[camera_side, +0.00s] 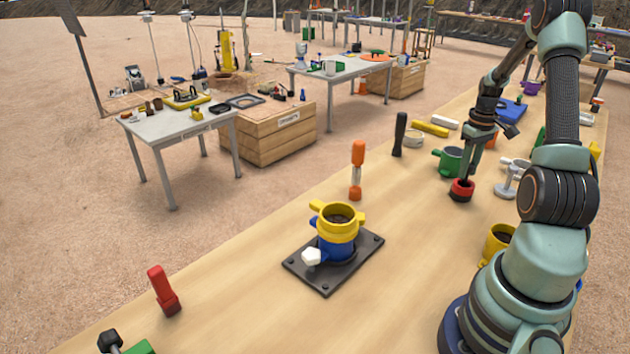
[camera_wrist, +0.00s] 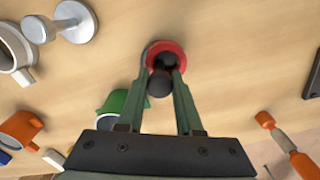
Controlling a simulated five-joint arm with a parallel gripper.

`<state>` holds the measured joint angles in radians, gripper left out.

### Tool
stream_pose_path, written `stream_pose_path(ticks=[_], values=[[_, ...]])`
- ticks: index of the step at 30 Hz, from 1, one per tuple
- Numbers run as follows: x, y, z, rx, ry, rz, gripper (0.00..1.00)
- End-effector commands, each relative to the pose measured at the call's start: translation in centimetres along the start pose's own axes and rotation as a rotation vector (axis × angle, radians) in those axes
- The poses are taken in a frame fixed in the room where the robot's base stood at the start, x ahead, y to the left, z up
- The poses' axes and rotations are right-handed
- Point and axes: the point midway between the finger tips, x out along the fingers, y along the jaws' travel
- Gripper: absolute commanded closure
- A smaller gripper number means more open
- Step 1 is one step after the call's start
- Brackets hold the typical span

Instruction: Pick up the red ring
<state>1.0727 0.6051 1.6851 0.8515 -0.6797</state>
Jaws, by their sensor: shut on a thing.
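The red ring (camera_side: 462,196) is on or just above the wooden bench, below my gripper (camera_side: 466,180). Its dark centre shows from the side. In the wrist view the red ring (camera_wrist: 166,46) lies at the tips of my gripper (camera_wrist: 163,68), which is shut on it. A dark rounded knob (camera_wrist: 160,83) shows between the fingers, and I cannot tell what it belongs to. The fingers hide part of the ring's near side. I cannot tell whether the ring touches the bench.
A green cup (camera_side: 449,160) stands close left of my gripper, and a grey dumbbell-shaped piece (camera_side: 508,182) close right. An orange-ended timer (camera_side: 357,170), a black rod (camera_side: 399,134) and a yellow-and-blue mould (camera_side: 337,232) on a dark plate (camera_side: 325,283) stand farther left. Bare bench lies in front.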

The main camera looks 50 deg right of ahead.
Motion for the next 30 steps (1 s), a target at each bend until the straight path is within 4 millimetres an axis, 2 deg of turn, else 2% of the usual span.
stream_pose_path(ticks=[10, 11, 12, 13, 24, 26, 30], values=[[0.1, 0.1, -0.1, 0.000, 0.003, 0.002, 1.00], [0.3, 0.0, 0.0, 0.000, 0.001, 0.001, 0.62], [0.2, 0.0, 0.0, 0.000, 0.001, 0.001, 0.46], [0.2, 0.0, 0.0, 0.000, 0.001, 0.001, 0.36], [0.0, 0.0, 0.0, 0.000, 0.001, 0.001, 0.36], [-0.5, 0.0, -0.1, 0.000, 0.001, 0.001, 0.36], [-2.6, 0.1, -0.1, 0.000, 0.005, 0.004, 0.36]])
